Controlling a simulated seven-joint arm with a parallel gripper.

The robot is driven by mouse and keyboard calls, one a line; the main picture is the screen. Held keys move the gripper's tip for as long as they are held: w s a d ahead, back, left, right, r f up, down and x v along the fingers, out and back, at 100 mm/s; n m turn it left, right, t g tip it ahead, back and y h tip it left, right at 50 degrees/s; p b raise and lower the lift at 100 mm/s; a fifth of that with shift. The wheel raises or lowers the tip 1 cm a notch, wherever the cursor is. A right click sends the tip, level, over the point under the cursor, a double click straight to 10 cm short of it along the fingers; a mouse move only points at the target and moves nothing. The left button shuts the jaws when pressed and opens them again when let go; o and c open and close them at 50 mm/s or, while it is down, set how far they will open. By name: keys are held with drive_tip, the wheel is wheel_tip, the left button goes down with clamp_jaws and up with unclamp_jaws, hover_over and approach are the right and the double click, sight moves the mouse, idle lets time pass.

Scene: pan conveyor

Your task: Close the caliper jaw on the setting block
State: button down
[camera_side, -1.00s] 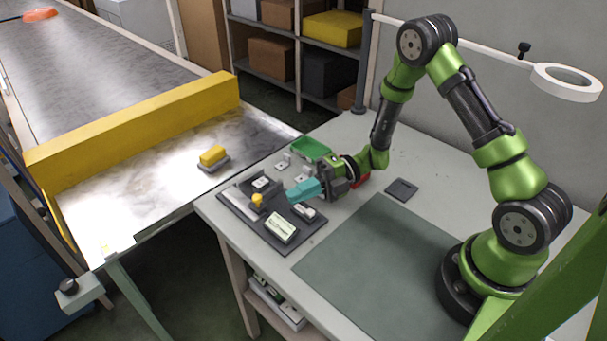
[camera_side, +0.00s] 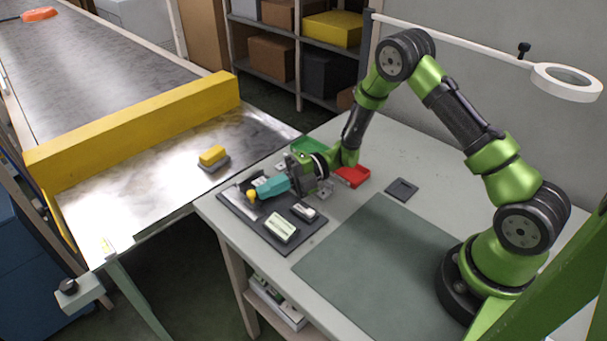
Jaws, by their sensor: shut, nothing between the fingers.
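The caliper fixture is a dark board (camera_side: 268,243) on the near left corner of the table. A pale metal bar (camera_side: 231,197) lies along its left side. A yellow knob (camera_side: 251,196), seemingly on the sliding jaw, stands beside the bar. My gripper (camera_side: 261,190) has teal fingers, shut and empty, pointing left with their tips at the knob; they look in contact or nearly so. The small pale block at the back of the board is now hidden behind my gripper, so I cannot see whether the jaw touches it.
A pale display unit (camera_side: 281,228) and a small grey block (camera_side: 304,211) sit on the board. A green tray (camera_side: 308,144) and red tray (camera_side: 353,176) lie behind. A dark square pad (camera_side: 401,189) and green mat (camera_side: 375,260) are right. The conveyor (camera_side: 140,200) adjoins at left.

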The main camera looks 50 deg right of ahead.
drive_tip(key=shift+w, duration=0.6)
